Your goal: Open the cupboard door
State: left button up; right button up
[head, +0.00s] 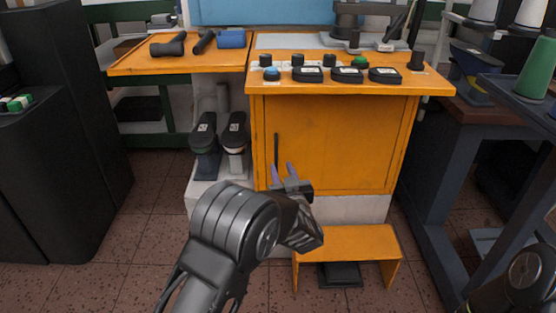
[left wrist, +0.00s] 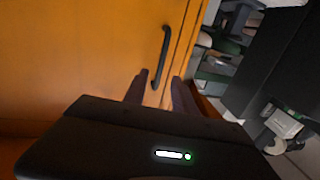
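The orange cupboard door (head: 340,145) is closed, on the front of the workbench. Its dark vertical bar handle (head: 277,149) is near the door's left edge. My left gripper (head: 283,172) is in front of the door, just below and beside the handle. In the left wrist view the handle (left wrist: 162,58) stands beyond the fingertips, above the gap between them. The left gripper's two fingers (left wrist: 158,84) are apart with nothing between them. My right gripper is not in view; only part of my right arm shows at the lower right edge of the head view.
An orange step stool (head: 347,242) stands below the cupboard at the right of my left arm. Two shoe lasts (head: 220,135) stand left of the door. A dark machine table (head: 440,185) is on the right. The tiled floor at left is clear.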

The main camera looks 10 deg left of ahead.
aim_at(276, 156)
pick_arm(q)
jog(key=b+x, duration=0.1)
jog(key=x, duration=0.4)
jog(key=shift+w+a+f+b, duration=0.1)
jog(key=shift+f+b, duration=0.1)
jog(key=shift+b, duration=0.15)
jog(key=shift+w+a+r, duration=0.15)
jog(key=shift+w+a, duration=0.05)
jog(key=shift+w, duration=0.35)
grip_shut()
dwell(0.6)
